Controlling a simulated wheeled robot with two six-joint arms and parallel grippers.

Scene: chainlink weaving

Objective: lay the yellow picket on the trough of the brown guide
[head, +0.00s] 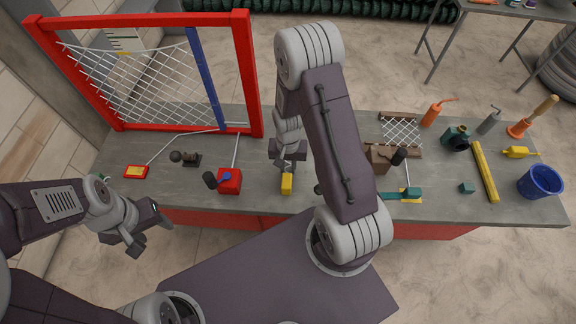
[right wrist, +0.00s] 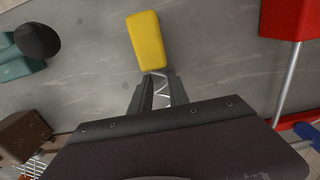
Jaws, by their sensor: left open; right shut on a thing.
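The yellow picket shows as a yellow block-like end (head: 287,184) below my right gripper (head: 287,167). In the right wrist view this yellow end (right wrist: 147,40) lies just beyond the fingertips, and a pale zigzag wire runs between the fingers. My right gripper (right wrist: 158,82) is shut on the picket; whether the picket touches the table is unclear. The brown guide appears to be the brown block (head: 376,158) right of my right arm, which hides part of it. Its trough cannot be made out. My left gripper (head: 148,232) is open and empty, off the table's front left.
A red frame (head: 250,75) with white mesh and a blue bar stands at the back left. A mesh piece (head: 402,131), yellow bar (head: 485,172) and blue bucket (head: 540,182) are on the right.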

